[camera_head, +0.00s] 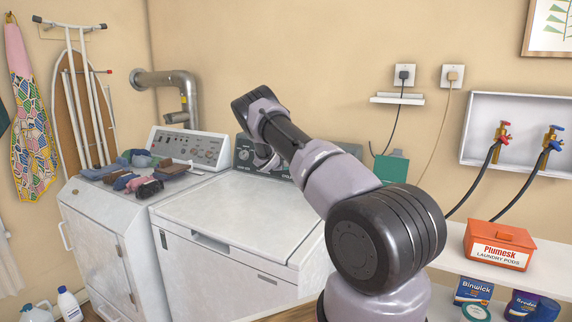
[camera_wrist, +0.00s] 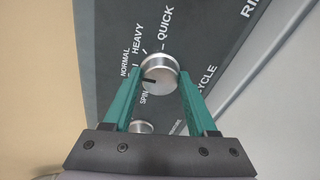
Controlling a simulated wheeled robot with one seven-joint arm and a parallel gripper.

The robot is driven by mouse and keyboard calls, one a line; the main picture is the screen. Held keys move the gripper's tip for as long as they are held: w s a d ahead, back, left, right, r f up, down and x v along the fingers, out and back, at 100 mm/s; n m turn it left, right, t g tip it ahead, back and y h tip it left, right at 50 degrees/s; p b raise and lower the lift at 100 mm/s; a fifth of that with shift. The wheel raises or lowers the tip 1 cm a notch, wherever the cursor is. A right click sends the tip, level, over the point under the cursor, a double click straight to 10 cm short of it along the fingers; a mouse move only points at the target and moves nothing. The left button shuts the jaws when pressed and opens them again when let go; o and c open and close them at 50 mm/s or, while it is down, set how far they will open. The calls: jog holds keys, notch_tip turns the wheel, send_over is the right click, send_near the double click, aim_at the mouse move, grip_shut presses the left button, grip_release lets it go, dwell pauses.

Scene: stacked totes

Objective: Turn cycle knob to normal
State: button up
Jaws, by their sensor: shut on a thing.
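The cycle knob (camera_wrist: 158,75) is a round silver knob on a dark grey panel (camera_wrist: 108,15) in the wrist view. Labels NORMAL, HEAVY, QUICK and SPIN stand around its left and upper sides. A dark pointer mark on the knob's face points left, toward the space between NORMAL and SPIN. My gripper (camera_wrist: 159,76) has its two green fingers closed on opposite sides of the knob. In the head view the panel (camera_head: 243,150) stands at the back of the white washer (camera_head: 235,215), and my arm hides the knob there.
A second silver knob (camera_wrist: 141,127) lies just below, partly behind my gripper's palm. A neighbouring white machine (camera_head: 105,225) at left carries folded clothes (camera_head: 130,172). A shelf at right holds an orange pods box (camera_head: 498,246). The washer's lid is clear.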

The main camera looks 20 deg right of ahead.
jog(key=o, duration=1.4)
jog(key=shift+c, duration=0.2)
jog(key=shift+s+a, duration=0.1)
jog(key=v, duration=1)
jog(key=shift+s, duration=0.2)
jog(key=shift+a+r, duration=0.1)
jog(key=shift+a, duration=0.05)
